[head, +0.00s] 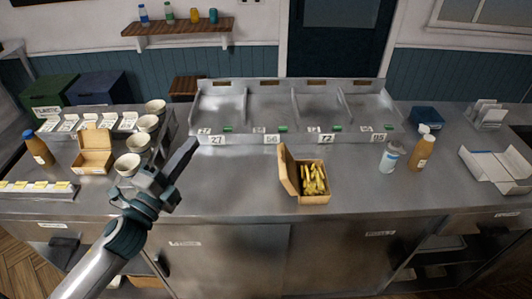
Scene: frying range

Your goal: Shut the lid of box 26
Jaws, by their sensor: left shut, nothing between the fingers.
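A small cardboard box (315,199) stands on the steel counter, right of centre, holding yellow fries (313,180). Its lid (289,171) is open and stands up on its left side. A second open cardboard box (93,163) stands at the left, by the bowls. I cannot read the number 26 on either box. My left gripper (187,151) is shut and empty above the counter, between the two boxes and apart from both. My right gripper is out of view.
Steel bins (270,138) with number cards stand behind the fries box. White bowls (132,165) are close to my left gripper. A white bottle (390,157) and an orange-brown bottle (421,153) stand to the right. The counter (235,185) between my left gripper and the fries box is clear.

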